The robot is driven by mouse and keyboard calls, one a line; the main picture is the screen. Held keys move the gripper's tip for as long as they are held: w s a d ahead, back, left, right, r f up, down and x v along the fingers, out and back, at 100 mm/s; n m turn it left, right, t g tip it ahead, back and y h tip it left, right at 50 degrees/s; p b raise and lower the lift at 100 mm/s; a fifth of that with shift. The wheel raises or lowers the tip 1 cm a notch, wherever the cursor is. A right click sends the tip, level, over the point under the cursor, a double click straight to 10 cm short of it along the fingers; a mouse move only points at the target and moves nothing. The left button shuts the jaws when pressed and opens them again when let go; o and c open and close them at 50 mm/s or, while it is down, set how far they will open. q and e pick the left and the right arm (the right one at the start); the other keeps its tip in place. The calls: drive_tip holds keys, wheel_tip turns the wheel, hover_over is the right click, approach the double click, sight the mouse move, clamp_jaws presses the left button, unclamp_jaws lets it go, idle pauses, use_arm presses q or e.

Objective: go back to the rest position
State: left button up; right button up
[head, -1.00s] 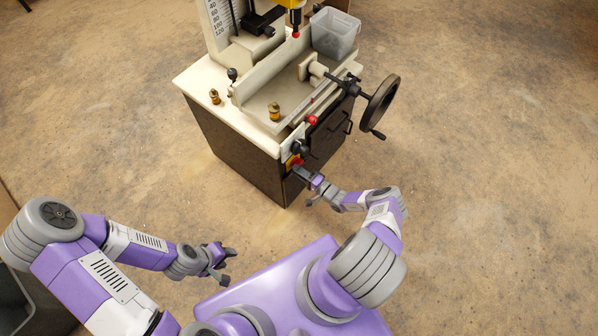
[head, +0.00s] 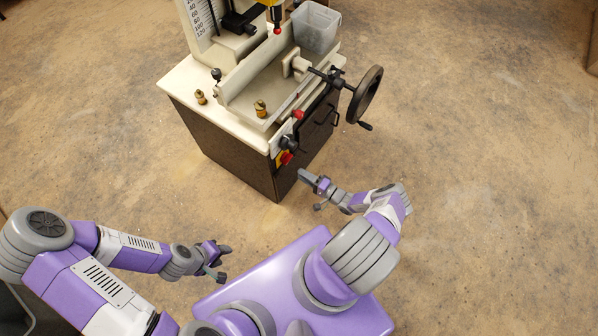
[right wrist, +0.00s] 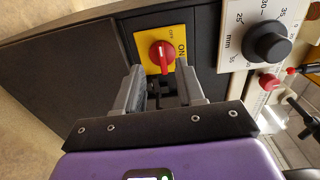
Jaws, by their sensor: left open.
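My right gripper (head: 311,191) is open and empty in front of the machine's front corner, apart from it. In the right wrist view, the fingers of this gripper (right wrist: 163,92) are spread, and between and beyond them is a red rotary switch (right wrist: 162,54) on a yellow plate marked ON and OFF. The switch (head: 286,158) also shows on the machine's front in the head view. My left gripper (head: 222,262) is open and empty over the floor at lower left, beside my purple base.
The machine (head: 235,160) has a cream top and dark cabinet. A black handwheel (head: 365,95) sticks out at its right. A grey bin (head: 316,27) and brass fittings (head: 260,108) are on top. A black dial (right wrist: 268,44) is near the switch. The floor (head: 480,200) at right is clear.

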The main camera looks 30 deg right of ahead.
idle(0.5)
drive_tip(key=s+a+r+n+g+y+p, duration=0.1)
drive_tip(key=s+a+r+n+g+y, duration=0.1)
drive_tip(key=a+g, duration=0.4)
drive_tip(key=s+a+r+n+g+y, duration=0.1)
drive_tip(key=a+r+n+g+y, duration=0.15)
drive_tip(key=a, duration=0.45)
drive_tip(key=s+a+r+n+g+y+p, duration=0.1)
drive_tip(key=s+a+n+g, duration=0.1)
drive_tip(key=a+g, duration=0.45)
drive_tip(key=s+r+n+h, duration=0.2)
drive_tip(key=s+r+h, duration=0.2)
drive_tip(key=r, duration=0.3)
drive_tip(key=s+a+r+n+g+h+p, duration=0.1)
drive_tip(key=s+r+n+h, duration=0.1)
drive_tip(key=s+r+h, duration=0.2)
wheel_tip(320, 180, up, 3)
drive_tip(key=shift+s+a+f, duration=0.1)
drive_tip(key=shift+s+a, duration=0.15)
drive_tip(key=shift+s, duration=0.35)
